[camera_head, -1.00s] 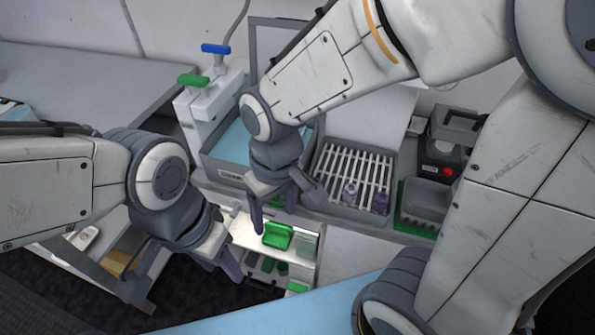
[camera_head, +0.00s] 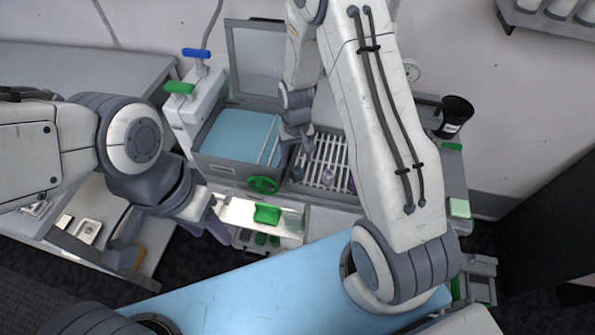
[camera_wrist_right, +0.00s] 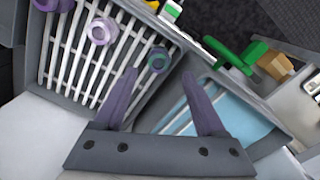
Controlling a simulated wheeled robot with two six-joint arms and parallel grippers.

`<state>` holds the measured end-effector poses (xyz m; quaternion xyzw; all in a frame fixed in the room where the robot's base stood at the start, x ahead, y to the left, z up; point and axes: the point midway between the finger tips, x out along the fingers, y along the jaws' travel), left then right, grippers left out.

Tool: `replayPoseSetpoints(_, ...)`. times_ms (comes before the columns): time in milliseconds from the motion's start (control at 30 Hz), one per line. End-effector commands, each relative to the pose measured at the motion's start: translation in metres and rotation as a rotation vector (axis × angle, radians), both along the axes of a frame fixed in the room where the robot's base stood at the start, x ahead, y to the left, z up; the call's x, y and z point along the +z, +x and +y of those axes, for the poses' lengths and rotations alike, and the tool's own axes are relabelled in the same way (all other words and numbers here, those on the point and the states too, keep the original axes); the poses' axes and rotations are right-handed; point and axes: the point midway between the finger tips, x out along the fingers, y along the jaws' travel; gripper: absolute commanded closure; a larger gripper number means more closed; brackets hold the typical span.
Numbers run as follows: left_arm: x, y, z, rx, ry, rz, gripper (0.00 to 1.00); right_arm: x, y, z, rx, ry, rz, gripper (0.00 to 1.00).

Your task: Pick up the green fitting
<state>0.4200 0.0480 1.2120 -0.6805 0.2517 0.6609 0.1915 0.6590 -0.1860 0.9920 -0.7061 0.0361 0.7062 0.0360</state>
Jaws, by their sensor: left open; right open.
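In the head view my right gripper (camera_head: 296,150) is above the rack's left side, partly hiding that area. My left gripper (camera_head: 215,226) is open and empty at the left of the lit shelf.
Purple fittings (camera_wrist_right: 101,30) stand on the slatted rack (camera_head: 325,157). A green container (camera_head: 267,214) sits on the lit shelf.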

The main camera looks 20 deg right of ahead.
Motion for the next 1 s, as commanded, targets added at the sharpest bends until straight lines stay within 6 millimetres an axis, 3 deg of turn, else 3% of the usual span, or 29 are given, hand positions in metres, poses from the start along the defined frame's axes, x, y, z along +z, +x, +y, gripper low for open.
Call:
replayPoseSetpoints(233, 0.022, 0.000, 0.000, -0.003, 0.000, 0.000, 0.50, -0.024, -0.002, -0.002, 0.001, 0.001, 0.005, 0.27)
replayPoseSetpoints(400, 0.027, 0.000, 0.000, -0.004, 0.000, 0.000, 0.50, -0.044, -0.001, -0.002, 0.001, 0.000, 0.002, 0.27)
replayPoseSetpoints(700, 0.027, 0.000, 0.000, -0.005, 0.000, 0.000, 0.50, -0.050, 0.000, -0.002, 0.001, 0.000, -0.001, 0.27)
replayPoseSetpoints(733, 0.027, 0.000, 0.000, -0.005, 0.000, 0.000, 0.50, -0.050, 0.000, -0.002, 0.001, 0.000, -0.001, 0.31)
replayPoseSetpoints(767, 0.027, 0.000, 0.000, -0.005, 0.000, 0.000, 0.50, -0.050, 0.000, -0.002, 0.001, 0.000, -0.001, 0.42)
replayPoseSetpoints(900, 0.027, 0.000, 0.000, -0.005, 0.000, 0.000, 0.50, -0.050, 0.000, -0.002, 0.001, 0.000, 0.000, 0.96)
replayPoseSetpoints(1000, 0.027, 0.000, 0.000, -0.005, 0.000, 0.000, 0.50, -0.050, 0.000, -0.002, 0.001, 0.000, 0.000, 1.00)
